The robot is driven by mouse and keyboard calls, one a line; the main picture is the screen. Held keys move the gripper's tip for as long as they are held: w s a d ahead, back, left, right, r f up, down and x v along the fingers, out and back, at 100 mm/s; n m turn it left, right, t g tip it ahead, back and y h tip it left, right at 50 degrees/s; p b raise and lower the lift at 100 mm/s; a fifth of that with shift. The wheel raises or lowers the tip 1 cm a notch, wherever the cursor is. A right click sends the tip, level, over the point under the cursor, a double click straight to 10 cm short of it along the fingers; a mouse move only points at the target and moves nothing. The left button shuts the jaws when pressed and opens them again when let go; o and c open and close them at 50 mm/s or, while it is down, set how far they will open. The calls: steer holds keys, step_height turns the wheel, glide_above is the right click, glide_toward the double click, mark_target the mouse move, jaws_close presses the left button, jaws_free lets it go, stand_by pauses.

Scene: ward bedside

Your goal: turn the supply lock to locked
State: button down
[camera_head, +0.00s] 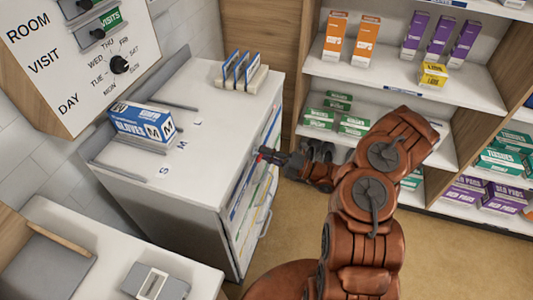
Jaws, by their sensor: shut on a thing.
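The supply cabinet (237,110) is white, with its drawer fronts facing right. My gripper (268,157) is at the upper part of that front, just below the top edge. Its fingers are shut on a small part there, which I take to be the supply lock. The fingers hide nearly all of the lock, so its turn position cannot be read. A small red and blue spot shows by the fingertips.
On the cabinet top are a blue glove box (140,122) and a rack of upright cards (240,73). Shelves with boxes (365,85) stand behind my arm. A dial board (85,60) hangs at left. A grey device (155,283) lies on the near counter. Floor is clear at lower right.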

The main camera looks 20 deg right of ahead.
steer(key=c, duration=1.1)
jaws_free()
steer(key=shift+c, duration=0.2)
steer(key=shift+d, duration=0.1)
steer(key=v, duration=1.2)
